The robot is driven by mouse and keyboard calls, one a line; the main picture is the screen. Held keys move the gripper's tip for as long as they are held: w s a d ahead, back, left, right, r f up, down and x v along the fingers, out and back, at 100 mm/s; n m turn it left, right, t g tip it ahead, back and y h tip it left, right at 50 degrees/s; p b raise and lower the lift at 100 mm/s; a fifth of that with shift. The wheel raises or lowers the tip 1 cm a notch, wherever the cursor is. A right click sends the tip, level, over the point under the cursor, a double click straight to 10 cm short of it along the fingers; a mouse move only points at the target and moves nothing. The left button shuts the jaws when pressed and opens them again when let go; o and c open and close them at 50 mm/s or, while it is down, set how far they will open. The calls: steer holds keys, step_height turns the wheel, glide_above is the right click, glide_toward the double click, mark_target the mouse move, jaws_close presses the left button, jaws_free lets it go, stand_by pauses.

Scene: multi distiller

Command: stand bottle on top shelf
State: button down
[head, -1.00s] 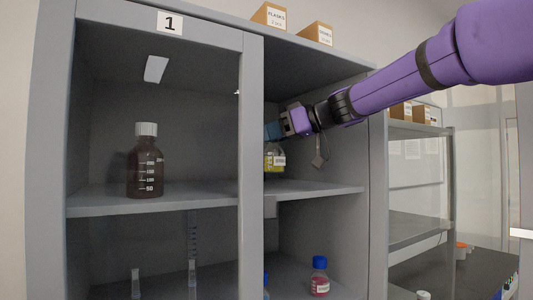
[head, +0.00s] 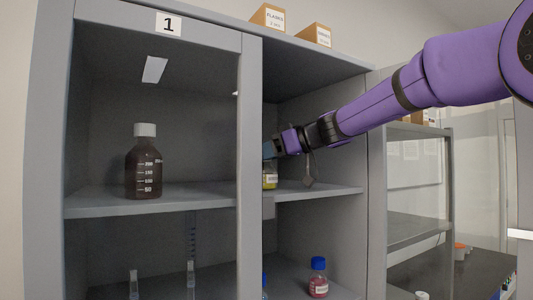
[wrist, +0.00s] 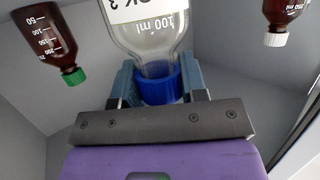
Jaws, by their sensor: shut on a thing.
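My gripper (head: 273,148) is inside the upper right compartment of the cabinet, above its top shelf (head: 325,189). In the wrist view my gripper (wrist: 158,84) is shut around the blue cap and neck of a clear bottle (wrist: 150,35) with a white label and a 100 ml mark. In the head view the bottle (head: 270,177) shows yellow contents and hangs upright below the gripper. The cabinet's middle post hides its left part. Its base is at or just above the shelf; I cannot tell if it touches.
A brown bottle with a white cap (head: 145,165) stands on the left top shelf. A green-capped brown bottle (wrist: 55,45) shows in the wrist view. A red bottle with a blue cap (head: 318,278) stands below. The right part of the top shelf is clear.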

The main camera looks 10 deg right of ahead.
steer(key=shift+f, duration=0.15)
steer(key=c, duration=0.7)
jaws_free()
steer(key=shift+o, duration=0.2)
